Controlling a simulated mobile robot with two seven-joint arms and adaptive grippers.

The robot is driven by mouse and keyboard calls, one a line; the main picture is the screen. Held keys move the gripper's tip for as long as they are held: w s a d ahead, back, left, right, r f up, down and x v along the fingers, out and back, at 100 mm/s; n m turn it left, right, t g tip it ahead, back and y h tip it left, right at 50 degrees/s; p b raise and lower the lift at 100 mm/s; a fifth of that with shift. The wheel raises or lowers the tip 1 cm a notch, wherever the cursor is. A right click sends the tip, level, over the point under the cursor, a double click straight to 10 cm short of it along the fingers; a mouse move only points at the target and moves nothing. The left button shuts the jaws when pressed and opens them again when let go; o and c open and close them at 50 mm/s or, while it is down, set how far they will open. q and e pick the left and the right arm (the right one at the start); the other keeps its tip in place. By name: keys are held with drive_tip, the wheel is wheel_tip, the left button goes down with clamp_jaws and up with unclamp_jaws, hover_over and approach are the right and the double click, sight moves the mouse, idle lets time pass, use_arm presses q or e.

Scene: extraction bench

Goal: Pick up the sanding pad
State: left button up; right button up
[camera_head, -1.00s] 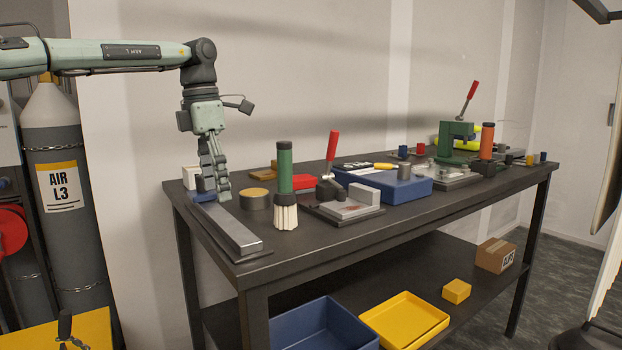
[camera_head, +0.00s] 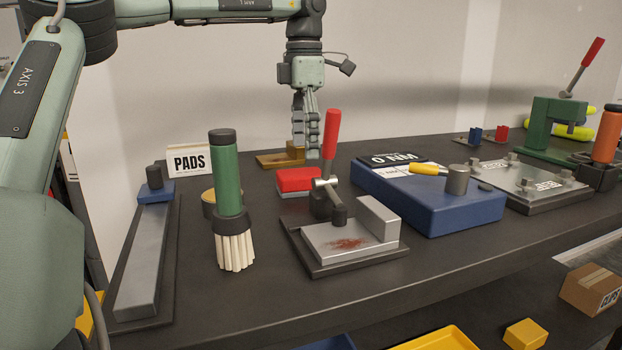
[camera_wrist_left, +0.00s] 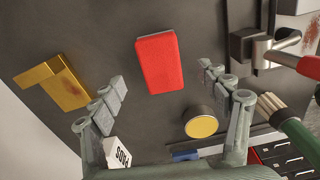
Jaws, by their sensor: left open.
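The sanding pad appears to be the red block with a grey underside (camera_head: 298,181), lying flat on the bench behind the red-handled clamp. In the left wrist view the red pad (camera_wrist_left: 159,63) lies on the dark bench top, between the lines of the two spread fingers. My left gripper (camera_head: 307,142) points down, open and empty, above the bench just behind the pad. It also shows open in the left wrist view (camera_wrist_left: 162,88), apart from the pad. My right gripper is not in view.
A brown stepped block (camera_head: 280,160) lies beside the pad, at left in the wrist view. The toggle clamp's red handle (camera_head: 331,133) stands close in front. A round yellow-topped tin (camera_head: 208,198), a green-handled brush (camera_head: 226,178), a PADS sign (camera_head: 188,160) and a blue case (camera_head: 432,205) are near.

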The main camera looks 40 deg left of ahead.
sight(300, 172)
use_arm(q)
drive_tip(key=f, duration=0.5)
drive_tip(key=shift+s+a+f, duration=0.25)
drive_tip(key=shift+s+f, duration=0.1)
drive_tip(key=shift+s, duration=0.05)
drive_tip(key=shift+f, duration=0.3)
drive_tip(key=shift+c, duration=1.5)
drive_tip(key=c, duration=0.7)
drive_tip(key=shift+c, duration=0.7)
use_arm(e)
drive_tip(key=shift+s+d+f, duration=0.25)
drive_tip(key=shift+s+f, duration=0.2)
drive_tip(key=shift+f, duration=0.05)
use_arm(q)
drive_tip(key=shift+r, duration=0.1)
